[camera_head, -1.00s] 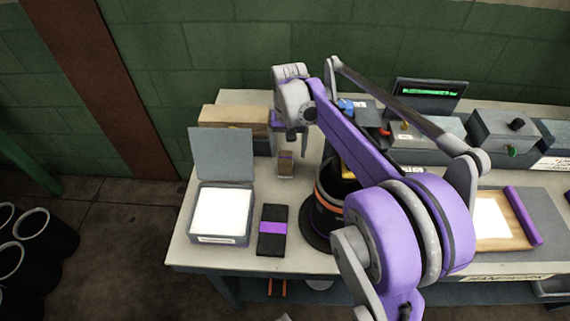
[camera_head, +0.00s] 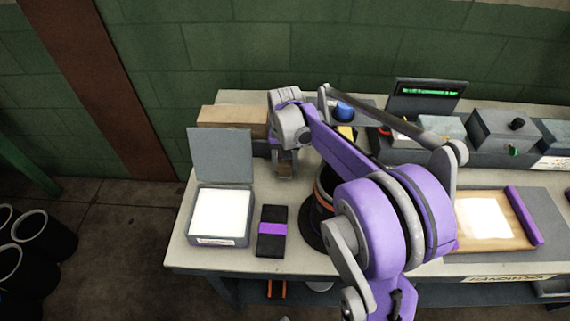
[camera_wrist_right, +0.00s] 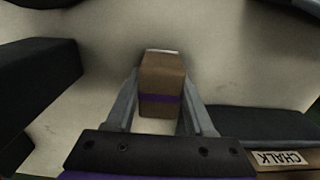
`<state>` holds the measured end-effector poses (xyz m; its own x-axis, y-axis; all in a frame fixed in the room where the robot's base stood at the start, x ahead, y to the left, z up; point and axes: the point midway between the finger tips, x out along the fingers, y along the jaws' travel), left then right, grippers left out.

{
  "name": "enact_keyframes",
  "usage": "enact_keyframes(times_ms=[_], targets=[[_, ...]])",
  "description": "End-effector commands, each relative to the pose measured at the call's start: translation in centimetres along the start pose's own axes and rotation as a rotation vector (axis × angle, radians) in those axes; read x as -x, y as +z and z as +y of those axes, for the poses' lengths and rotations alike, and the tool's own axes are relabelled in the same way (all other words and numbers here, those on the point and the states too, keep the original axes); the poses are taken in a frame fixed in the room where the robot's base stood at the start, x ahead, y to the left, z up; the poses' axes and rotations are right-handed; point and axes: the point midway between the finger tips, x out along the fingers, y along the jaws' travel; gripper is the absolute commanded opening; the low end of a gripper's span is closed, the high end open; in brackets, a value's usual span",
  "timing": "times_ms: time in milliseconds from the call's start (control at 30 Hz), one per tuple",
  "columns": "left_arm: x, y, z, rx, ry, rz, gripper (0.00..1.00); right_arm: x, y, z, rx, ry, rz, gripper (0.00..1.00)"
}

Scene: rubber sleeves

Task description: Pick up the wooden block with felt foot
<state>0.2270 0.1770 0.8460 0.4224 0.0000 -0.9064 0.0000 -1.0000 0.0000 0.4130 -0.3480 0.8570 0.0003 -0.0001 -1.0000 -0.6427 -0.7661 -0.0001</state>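The wooden block (camera_head: 284,172) stands upright on the table in the head view, small and brown. In the right wrist view the block (camera_wrist_right: 161,80) shows a purple band across it. My left gripper is not in view.
An open grey box (camera_head: 246,240) with a white inside and a black case with a purple band (camera_head: 272,230) lie in front. A dark cylinder (camera_head: 312,222) stands right of the block. A cardboard box (camera_head: 232,118) is behind. Machines fill the back right.

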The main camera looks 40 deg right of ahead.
Motion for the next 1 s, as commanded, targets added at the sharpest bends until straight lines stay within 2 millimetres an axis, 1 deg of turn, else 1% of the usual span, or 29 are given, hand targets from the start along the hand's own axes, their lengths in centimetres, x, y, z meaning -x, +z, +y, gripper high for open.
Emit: enact_keyframes(times_ms=[33,167,200,267,467,567,667,900,1000], targets=[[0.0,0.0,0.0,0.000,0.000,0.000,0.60,0.0,0.0,0.0,0.000,0.000,0.000,0.42],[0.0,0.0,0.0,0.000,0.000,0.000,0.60,0.0,0.0,0.0,0.000,0.000,0.000,0.19],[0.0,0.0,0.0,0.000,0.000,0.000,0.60,0.0,0.0,0.0,0.000,0.000,0.000,0.12],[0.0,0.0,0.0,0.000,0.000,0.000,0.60,0.0,0.0,0.0,0.000,0.000,0.000,0.01],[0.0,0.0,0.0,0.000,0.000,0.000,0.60,0.0,0.0,0.0,0.000,0.000,0.000,0.00],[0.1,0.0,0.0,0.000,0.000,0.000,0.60,0.4,0.0,0.0,0.000,0.000,0.000,0.00],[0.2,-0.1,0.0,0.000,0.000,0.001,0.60,1.6,0.0,0.0,0.000,0.000,0.000,0.00],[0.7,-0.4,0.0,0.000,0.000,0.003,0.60,6.5,0.0,0.0,-0.001,0.000,0.000,0.00],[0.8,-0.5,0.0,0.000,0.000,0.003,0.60,8.2,0.0,0.0,-0.001,0.000,0.000,0.00]])
